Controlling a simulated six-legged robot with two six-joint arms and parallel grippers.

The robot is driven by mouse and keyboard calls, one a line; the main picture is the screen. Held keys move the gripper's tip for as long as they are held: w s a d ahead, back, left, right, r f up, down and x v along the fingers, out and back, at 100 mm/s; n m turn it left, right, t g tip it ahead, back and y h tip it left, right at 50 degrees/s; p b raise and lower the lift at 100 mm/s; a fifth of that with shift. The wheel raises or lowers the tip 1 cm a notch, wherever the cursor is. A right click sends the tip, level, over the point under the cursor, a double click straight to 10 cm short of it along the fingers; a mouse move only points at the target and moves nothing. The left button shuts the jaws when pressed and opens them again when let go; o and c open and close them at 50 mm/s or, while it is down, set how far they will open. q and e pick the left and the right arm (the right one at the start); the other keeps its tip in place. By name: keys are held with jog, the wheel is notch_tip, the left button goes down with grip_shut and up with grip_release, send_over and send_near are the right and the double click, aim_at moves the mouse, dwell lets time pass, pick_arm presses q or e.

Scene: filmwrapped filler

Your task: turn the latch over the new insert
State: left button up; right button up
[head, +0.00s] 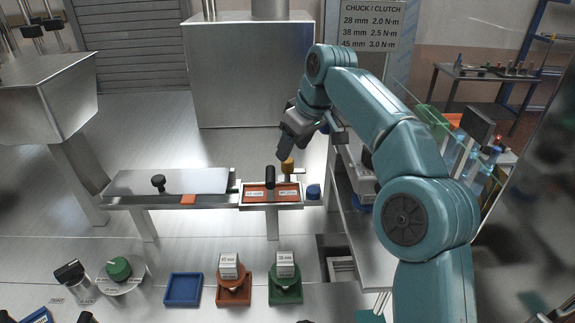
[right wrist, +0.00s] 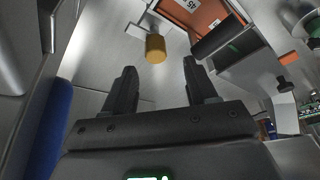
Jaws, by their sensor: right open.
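The orange-red insert (head: 259,186) lies in a metal frame (head: 272,206) at the right end of the bench strip. It carries white labels, one reading 45 mm, and a black upright handle (head: 270,177). A yellow cylindrical knob (head: 287,167), apparently the latch's, stands at the frame's back right corner. My right gripper (head: 284,153) is just above and behind this knob. In the right wrist view the right gripper (right wrist: 160,85) is open and empty, with the yellow knob (right wrist: 156,49) beyond the fingertips, apart from them. The insert (right wrist: 193,18) shows at the top. My left gripper is out of view.
A blue knob (head: 313,192) sits right of the frame. A metal plate (head: 170,181) with a black knob (head: 158,182) lies to the left. In front are a blue tray (head: 183,303), a brown stand (head: 234,297) and a green stand (head: 286,296) with white-labelled blocks. A shelf cart is at right.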

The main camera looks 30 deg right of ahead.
aim_at(288, 161)
jog(key=x, duration=0.5)
jog(key=shift+d+f, duration=0.15)
jog(key=shift+d, duration=0.15)
jog(key=shift+w+a, duration=0.1)
jog(key=shift+a, duration=0.1)
jog(key=shift+s+d, duration=0.15)
jog(key=shift+s, duration=0.1)
jog(key=shift+d, duration=0.1)
jog(key=shift+c, duration=0.3)
jog(key=shift+w, duration=0.2)
jog(key=c, duration=1)
